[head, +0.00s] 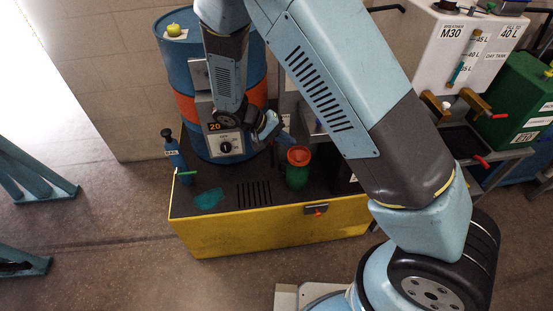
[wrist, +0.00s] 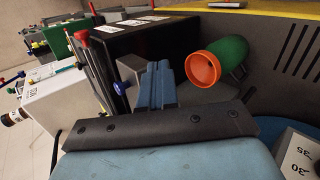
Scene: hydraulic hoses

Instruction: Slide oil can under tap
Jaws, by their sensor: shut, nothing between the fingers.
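A green can (head: 296,176) with an orange, open top stands on the dark deck of the yellow-sided tray (head: 260,234). I take it as the oil can. In the wrist view the can (wrist: 234,52) shows its orange mouth, right of my fingers. My gripper (head: 287,138) is just behind and left of the can, shut and empty. The blue fingers (wrist: 157,84) point away from the wrist camera, apart from the can. I cannot clearly make out which part is the tap; my arm covers some of the area right of the drum.
A blue drum (head: 178,70) with an orange band and a dial panel stands behind, close to my wrist. A dark blue bottle (head: 173,150) and a teal patch (head: 208,199) are on the left deck. A white tank (head: 465,45) and green box (head: 517,105) stand right.

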